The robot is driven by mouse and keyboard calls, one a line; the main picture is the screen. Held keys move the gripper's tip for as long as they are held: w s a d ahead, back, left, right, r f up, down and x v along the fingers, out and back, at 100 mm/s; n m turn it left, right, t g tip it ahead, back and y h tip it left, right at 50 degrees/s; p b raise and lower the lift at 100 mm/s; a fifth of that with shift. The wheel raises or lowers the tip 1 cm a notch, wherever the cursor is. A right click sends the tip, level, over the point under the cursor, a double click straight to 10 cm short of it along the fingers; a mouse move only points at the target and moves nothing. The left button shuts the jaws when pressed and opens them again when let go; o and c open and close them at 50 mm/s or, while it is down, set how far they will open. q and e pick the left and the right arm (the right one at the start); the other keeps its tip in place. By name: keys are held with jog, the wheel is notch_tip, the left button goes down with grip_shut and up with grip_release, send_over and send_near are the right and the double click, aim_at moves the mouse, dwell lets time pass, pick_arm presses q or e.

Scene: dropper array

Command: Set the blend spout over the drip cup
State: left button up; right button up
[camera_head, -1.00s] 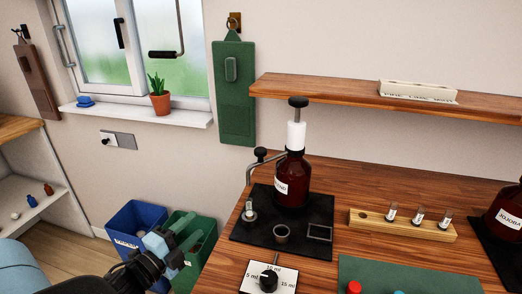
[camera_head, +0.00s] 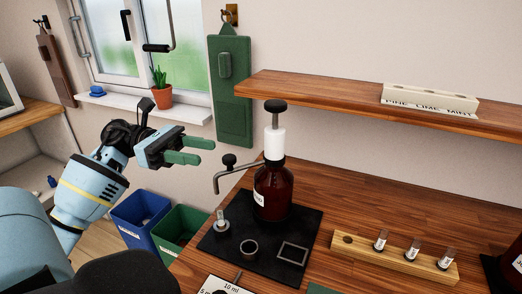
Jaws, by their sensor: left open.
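The brown blend bottle (camera_head: 272,192) stands on a black mat (camera_head: 228,246), with a white pump collar and dark plunger knob on top. Its metal spout (camera_head: 232,176) reaches out to the left, with a black knob (camera_head: 228,160) above it. The spout's bent tip hangs above a small vial in a round holder (camera_head: 221,223). My left gripper (camera_head: 206,151) is open and empty, up and left of the spout. My right gripper is not in view.
A wooden rack (camera_head: 394,258) with several vials is at right. A wooden shelf (camera_head: 340,104) runs behind the bottle. Blue (camera_head: 140,217) and green (camera_head: 180,232) bins stand left of the table.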

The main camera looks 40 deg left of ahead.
aim_at(229, 157)
pick_arm(q)
jog(key=p+x, duration=0.2)
jog(key=x, duration=0.5)
jog(key=shift+d+r, duration=0.1)
jog(key=shift+d, duration=0.25)
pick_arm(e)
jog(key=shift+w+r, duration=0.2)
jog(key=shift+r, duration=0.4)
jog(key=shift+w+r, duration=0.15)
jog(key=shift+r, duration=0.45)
pick_arm(q)
jog(key=shift+c, duration=0.4)
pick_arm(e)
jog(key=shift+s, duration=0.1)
pick_arm(q)
jog(key=c, duration=0.7)
grip_shut()
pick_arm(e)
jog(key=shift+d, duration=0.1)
